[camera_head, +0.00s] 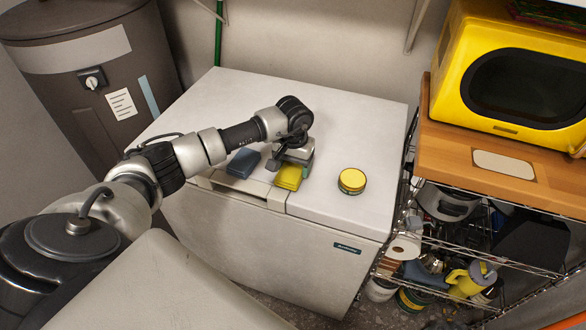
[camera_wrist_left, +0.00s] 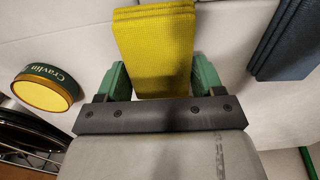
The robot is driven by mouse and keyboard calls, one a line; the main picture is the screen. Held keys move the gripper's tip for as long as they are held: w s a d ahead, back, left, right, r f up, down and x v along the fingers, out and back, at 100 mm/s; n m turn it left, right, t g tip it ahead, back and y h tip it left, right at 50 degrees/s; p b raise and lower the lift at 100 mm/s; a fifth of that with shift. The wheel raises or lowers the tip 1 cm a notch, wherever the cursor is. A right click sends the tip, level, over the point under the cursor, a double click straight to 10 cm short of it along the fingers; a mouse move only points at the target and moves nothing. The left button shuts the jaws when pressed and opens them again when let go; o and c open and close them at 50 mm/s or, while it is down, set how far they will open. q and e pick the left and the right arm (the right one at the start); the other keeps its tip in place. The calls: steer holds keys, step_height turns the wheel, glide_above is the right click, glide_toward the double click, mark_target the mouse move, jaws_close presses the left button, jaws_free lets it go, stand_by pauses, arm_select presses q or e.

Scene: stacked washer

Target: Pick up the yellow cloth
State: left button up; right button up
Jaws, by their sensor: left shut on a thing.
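The folded yellow cloth (camera_head: 288,177) lies at the front edge of the white chest freezer's top, in the middle of the head view. In the left wrist view the cloth (camera_wrist_left: 155,45) sits between the green fingers. My left gripper (camera_head: 293,168) comes down on the cloth from behind and is shut on it; the left wrist view shows its fingers (camera_wrist_left: 160,78) on both sides. I cannot tell whether the cloth is clear of the surface. My right gripper is not in view.
A folded blue cloth (camera_head: 243,162) lies just left of the yellow one. A round tin with a yellow lid (camera_head: 352,181) stands to the right. The white chest freezer (camera_head: 340,120) has free room on top. A wire rack (camera_head: 480,240) with a yellow microwave (camera_head: 510,60) above stands at right.

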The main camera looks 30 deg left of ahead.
mark_target(297, 168)
arm_select(q)
steer(key=r, duration=0.2)
steer(key=d+r+b, duration=0.1)
steer(key=shift+s+r, duration=0.1)
steer(key=shift+r, duration=0.3)
steer(key=s+d+r+b, duration=0.2)
steer(key=d+r, duration=0.4)
steer(key=d, duration=0.4)
steer(key=shift+s+d+r+b, duration=0.15)
steer(key=shift+s+r+b, duration=0.1)
steer(key=shift+s+b, duration=0.2)
